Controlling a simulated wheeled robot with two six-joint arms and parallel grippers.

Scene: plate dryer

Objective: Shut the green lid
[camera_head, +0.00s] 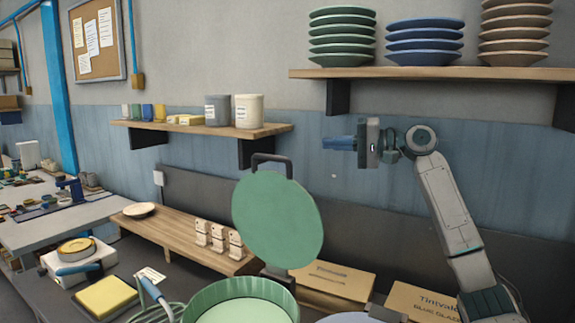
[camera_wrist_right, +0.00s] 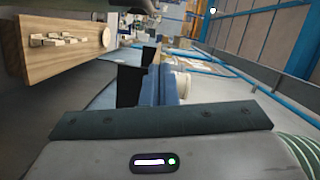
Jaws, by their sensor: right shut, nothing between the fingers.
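The green lid (camera_head: 277,220) is a round disc standing raised and nearly upright, with a dark handle (camera_head: 271,160) at its top edge. Its lower edge meets a hinge at the back of the round green dryer (camera_head: 240,293), whose opening is uncovered at the bottom of the head view. My right gripper (camera_head: 338,143) is up in the air to the right of the lid and higher than it, apart from it, pointing left. Its blue fingers are shut and empty; they also show in the right wrist view (camera_wrist_right: 160,85). My left gripper is not in view.
A wall shelf (camera_head: 430,73) with stacked plates is above my right arm. A lower shelf (camera_head: 210,129) holds canisters. Cardboard boxes (camera_head: 338,279) stand behind and right of the dryer. A wooden bench (camera_head: 180,238) and a yellow sponge-like block (camera_head: 105,296) are to the left.

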